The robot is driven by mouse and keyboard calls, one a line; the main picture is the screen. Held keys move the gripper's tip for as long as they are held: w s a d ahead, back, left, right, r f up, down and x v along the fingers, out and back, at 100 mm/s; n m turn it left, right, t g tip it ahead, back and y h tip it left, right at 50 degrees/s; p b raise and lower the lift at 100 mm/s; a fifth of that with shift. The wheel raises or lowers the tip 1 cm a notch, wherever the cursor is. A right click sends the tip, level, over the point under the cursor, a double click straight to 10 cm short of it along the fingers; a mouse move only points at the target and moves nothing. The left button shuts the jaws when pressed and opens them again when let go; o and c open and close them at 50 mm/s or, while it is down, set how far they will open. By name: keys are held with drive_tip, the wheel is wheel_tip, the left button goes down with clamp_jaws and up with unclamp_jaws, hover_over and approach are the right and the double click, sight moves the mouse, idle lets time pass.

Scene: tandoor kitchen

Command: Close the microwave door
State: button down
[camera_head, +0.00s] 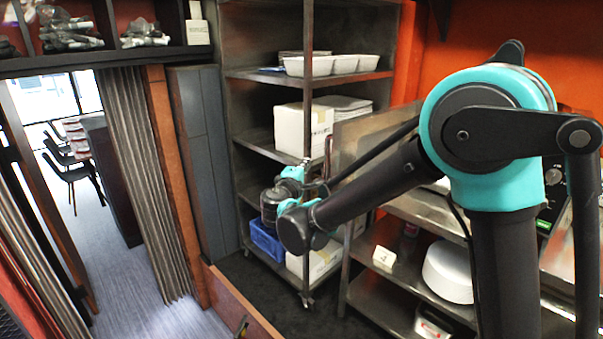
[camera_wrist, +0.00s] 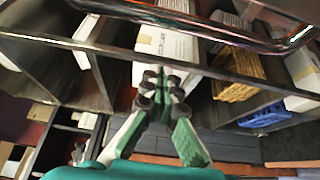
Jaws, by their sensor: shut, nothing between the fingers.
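A dark appliance front with a round knob and a green label (camera_head: 547,215) shows at the right of the head view, mostly behind my arm. It may be the microwave. A flat grey metal panel (camera_head: 352,143) stands upright left of it, partly hidden by my arm; I cannot tell for sure that it is the open door. A shiny metal bar (camera_wrist: 200,22), perhaps a handle, crosses the top of the wrist view. My gripper (camera_wrist: 158,82) is shut and empty below the bar in that view, apart from it in the picture. In the head view my gripper is hard to make out.
A tall metal shelf rack (camera_head: 262,75) with white trays (camera_head: 335,65), boxes (camera_head: 300,130) and a blue crate (camera_head: 266,240) stands behind my arm. A low steel rack (camera_head: 400,265) holds a white round container (camera_head: 447,272). Open floor (camera_head: 155,315) lies left.

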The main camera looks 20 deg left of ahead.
drive_tip(key=d, duration=0.4)
idle(0.4)
